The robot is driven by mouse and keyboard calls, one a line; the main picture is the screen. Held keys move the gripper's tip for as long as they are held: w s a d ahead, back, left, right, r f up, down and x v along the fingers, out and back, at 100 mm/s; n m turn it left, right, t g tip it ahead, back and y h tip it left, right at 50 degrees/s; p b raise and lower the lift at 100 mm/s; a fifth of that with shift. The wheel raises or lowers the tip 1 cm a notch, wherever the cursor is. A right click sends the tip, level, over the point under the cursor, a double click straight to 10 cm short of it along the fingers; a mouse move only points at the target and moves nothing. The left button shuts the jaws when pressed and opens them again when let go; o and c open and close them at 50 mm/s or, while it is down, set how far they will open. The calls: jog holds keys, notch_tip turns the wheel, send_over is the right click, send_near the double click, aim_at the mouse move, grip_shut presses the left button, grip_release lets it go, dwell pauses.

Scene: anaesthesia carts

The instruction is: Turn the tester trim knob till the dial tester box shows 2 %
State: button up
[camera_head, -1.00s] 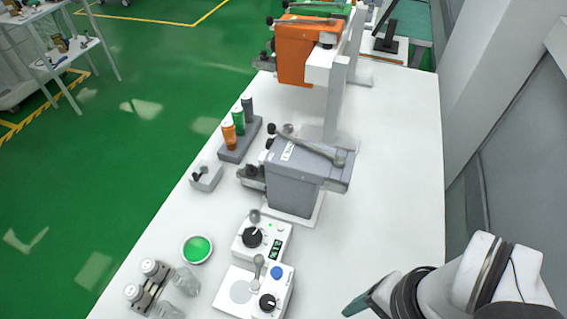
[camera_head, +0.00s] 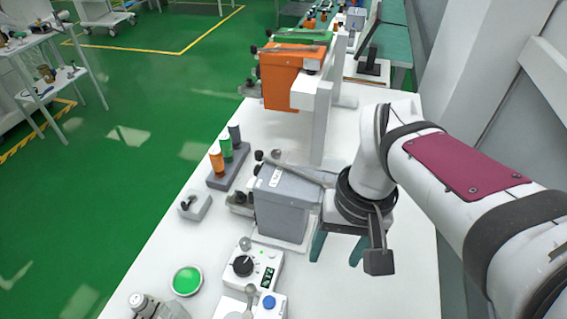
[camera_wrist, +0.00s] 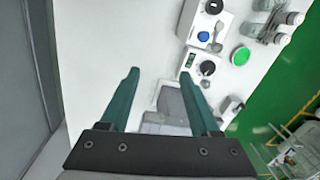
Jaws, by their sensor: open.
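The dial tester box (camera_head: 263,258) is a small white box on the near part of the table, with a dark display (camera_head: 267,277) showing green digits too small to read. Its trim knob (camera_head: 243,266) is black with a pale pointer mark. In the wrist view the box's display (camera_wrist: 190,60) and the knob (camera_wrist: 207,68) show right of my fingers. My gripper (camera_head: 337,248) is open and empty, its teal fingers pointing down over the table, to the right of the tester and apart from it. It also shows in the wrist view (camera_wrist: 160,72).
A second white box with a blue button (camera_head: 268,302) stands just nearer. A grey vaporizer (camera_head: 283,205) stands behind the tester, close to my gripper. A green dish (camera_head: 187,281) lies to the left. An orange unit (camera_head: 281,82) stands farther back. The table's right side is bare.

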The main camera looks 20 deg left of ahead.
jog(key=w+a+n, duration=0.4)
jog(key=w+a, duration=0.1)
jog(key=a, duration=0.3)
jog(key=n, duration=0.6)
send_near(244, 241)
jog(key=shift+h, duration=0.4)
jog(key=f, duration=0.7)
jog(key=shift+s+a+f, duration=0.15)
jog(key=shift+a+f, duration=0.15)
jog(key=shift+f, duration=0.6)
grip_shut()
